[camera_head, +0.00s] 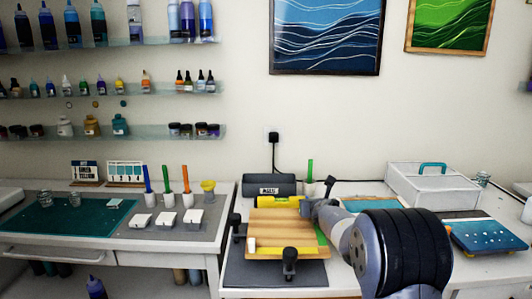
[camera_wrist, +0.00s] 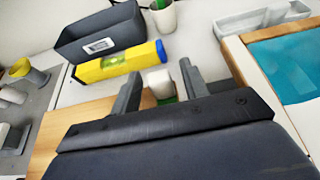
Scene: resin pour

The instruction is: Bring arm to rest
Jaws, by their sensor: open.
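My gripper (camera_head: 314,207) is at the back right corner of a wooden board (camera_head: 280,228) on the right bench. In the wrist view my gripper (camera_wrist: 160,80) has its two grey fingers spread apart. A small white block (camera_wrist: 159,82) with green under it shows between or beyond the fingers; I cannot tell its distance from them. A yellow spirit level (camera_wrist: 122,62) lies just past the fingers, along the board's back edge; it also shows in the head view (camera_head: 278,202). My arm hides part of the bench to the right of the board.
A dark grey bin (camera_head: 268,185) and a white cup (camera_head: 309,188) with a green-handled tool stand behind the board. Dark clamps (camera_head: 289,262) stand at its edges. A white box (camera_head: 432,185) and a blue panel (camera_head: 488,235) are at the right.

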